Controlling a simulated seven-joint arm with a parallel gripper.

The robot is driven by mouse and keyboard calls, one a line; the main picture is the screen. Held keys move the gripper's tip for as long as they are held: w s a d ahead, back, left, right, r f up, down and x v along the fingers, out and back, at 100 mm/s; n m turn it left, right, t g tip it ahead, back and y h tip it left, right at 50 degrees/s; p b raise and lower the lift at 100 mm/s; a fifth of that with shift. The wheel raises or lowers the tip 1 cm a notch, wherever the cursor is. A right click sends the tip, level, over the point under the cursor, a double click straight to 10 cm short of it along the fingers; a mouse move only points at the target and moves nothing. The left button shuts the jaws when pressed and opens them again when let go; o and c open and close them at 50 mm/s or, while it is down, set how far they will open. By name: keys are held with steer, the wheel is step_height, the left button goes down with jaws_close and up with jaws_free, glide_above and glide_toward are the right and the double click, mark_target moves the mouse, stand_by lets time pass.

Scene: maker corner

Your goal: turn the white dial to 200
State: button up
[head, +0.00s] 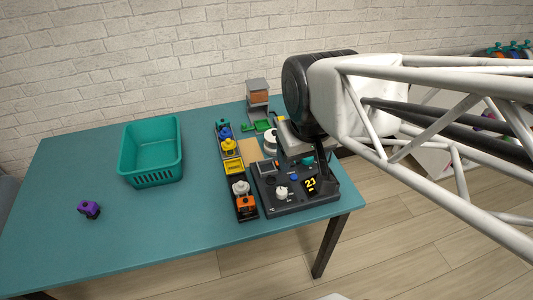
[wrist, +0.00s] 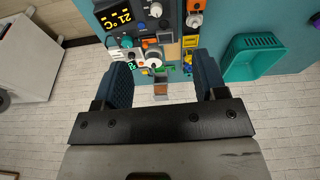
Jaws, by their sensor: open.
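The white dial (head: 281,192) stands on a dark control unit (head: 298,203), left of a display that shows 21 in yellow. In the wrist view the white dial (wrist: 155,10) is at the top edge, and the display (wrist: 116,17) reads 21 °C. The dial's pointer setting is too small to read. My gripper (wrist: 162,82) is open, its two dark blue fingers wide apart with nothing between them. It is apart from the dial; in the head view it is above the back right of the unit, its fingers mostly hidden.
A teal basket (head: 151,180) stands left of the unit on the teal table (head: 150,230). A purple block (head: 89,210) lies farther left. Narrow trays with coloured parts stand beside the unit. A white round piece (head: 271,141) and an orange-topped stand (head: 258,92) are behind it.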

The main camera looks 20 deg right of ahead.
steer(key=w+d+f+n+g, duration=0.1)
steer(key=w+f+n, duration=0.6)
steer(key=w+f, duration=0.25)
steer(key=n+g, duration=0.2)
steer(key=n, duration=0.4)
glide_above(282, 191)
step_height(282, 191, down, 13)
steer(key=shift+r, duration=0.15)
steer(key=shift+w+f, duration=0.1)
steer(key=shift+f, duration=0.3)
steer(key=shift+f, duration=0.1)
steer(key=shift+f, duration=3.8)
steer(key=c, duration=0.9)
